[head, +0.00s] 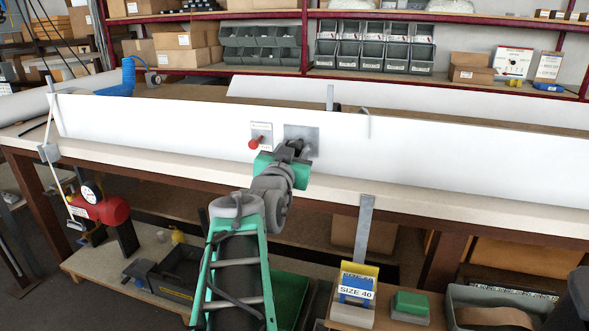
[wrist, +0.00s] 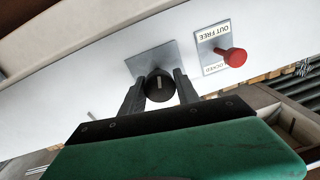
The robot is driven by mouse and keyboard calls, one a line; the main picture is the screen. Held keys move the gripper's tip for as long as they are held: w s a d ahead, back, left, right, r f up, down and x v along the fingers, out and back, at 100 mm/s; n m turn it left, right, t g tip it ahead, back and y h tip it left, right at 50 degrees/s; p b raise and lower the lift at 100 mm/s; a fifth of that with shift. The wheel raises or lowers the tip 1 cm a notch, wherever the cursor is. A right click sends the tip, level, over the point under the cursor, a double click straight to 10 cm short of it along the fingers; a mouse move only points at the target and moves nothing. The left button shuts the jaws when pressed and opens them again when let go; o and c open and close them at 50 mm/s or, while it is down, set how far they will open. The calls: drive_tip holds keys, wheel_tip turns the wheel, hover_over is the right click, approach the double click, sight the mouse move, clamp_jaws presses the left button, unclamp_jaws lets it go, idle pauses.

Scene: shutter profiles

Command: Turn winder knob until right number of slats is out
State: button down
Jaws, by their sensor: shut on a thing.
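The black winder knob (wrist: 160,86) sits on a square grey metal plate (wrist: 150,60) on the white panel; a pale mark shows on its face. My gripper (wrist: 159,88) has its two dark fingers on either side of the knob, shut on it. In the head view my gripper (head: 297,150) is at the grey plate (head: 312,136), and it mostly hides the knob. No slats can be clearly made out.
The long white panel (head: 180,122) stands along the workbench (head: 150,160). A sign reading "SIZE 40" (head: 356,290) stands on a lower shelf in front, beside a green block (head: 410,304). A red device (head: 100,208) hangs at the left. Shelves with grey bins (head: 260,44) are behind.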

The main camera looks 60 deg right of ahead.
drive_tip(key=m+b, duration=0.2)
drive_tip(key=b, duration=0.1)
drive_tip(key=m+b, duration=0.2)
drive_tip(key=b, duration=0.1)
drive_tip(key=shift+f+m+b, duration=0.3)
drive_tip(key=shift+f+m, duration=0.1)
drive_tip(key=m+b, duration=0.1)
drive_tip(key=b, duration=0.1)
drive_tip(key=m+b, duration=0.2)
drive_tip(key=shift+r+m, duration=0.2)
drive_tip(key=shift+m, duration=0.1)
drive_tip(key=shift+r+m+b, duration=0.1)
drive_tip(key=shift+m+b, duration=0.4)
drive_tip(key=shift+b, duration=0.05)
drive_tip(key=c, duration=0.9)
unclamp_jaws()
drive_tip(key=shift+r, duration=0.1)
drive_tip(key=shift+g+h, duration=0.3)
drive_tip(key=shift+r, duration=0.1)
